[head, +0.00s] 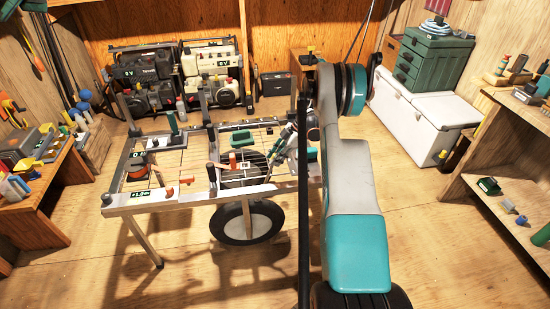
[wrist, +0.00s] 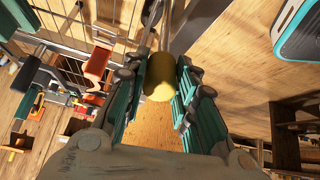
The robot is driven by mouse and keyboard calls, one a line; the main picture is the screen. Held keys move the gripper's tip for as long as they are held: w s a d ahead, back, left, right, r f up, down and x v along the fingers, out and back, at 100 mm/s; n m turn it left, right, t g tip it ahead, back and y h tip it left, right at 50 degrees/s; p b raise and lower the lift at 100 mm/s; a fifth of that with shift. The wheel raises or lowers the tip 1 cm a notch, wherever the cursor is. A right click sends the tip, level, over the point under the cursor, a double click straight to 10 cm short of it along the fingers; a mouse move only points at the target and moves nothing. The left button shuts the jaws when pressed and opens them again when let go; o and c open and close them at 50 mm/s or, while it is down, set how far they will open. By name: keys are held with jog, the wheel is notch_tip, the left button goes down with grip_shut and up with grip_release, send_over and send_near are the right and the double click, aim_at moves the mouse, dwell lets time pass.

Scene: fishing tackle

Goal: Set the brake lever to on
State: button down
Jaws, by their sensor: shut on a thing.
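My gripper (wrist: 163,75) is shut on a yellow knob (wrist: 160,84) at the end of a metal rod in the wrist view. The knob sits between the two teal-padded fingers. I take it for the brake lever's knob; no on or off marking can be read. In the head view, my arm comes down beside the right end of a metal-framed cart (head: 115,212). A dark wheel (head: 222,228) is under the cart's front. The knob cannot be made out in the head view.
A white cooler (head: 440,110) stands back right, below a green drawer box (head: 434,60). Workbenches flank both sides. The floor in front is clear.

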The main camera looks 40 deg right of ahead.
jog(key=shift+s+d+f, duration=0.1)
jog(key=c, duration=1.3)
grip_release()
jog(key=shift+d, duration=0.1)
jog(key=v, duration=1.2)
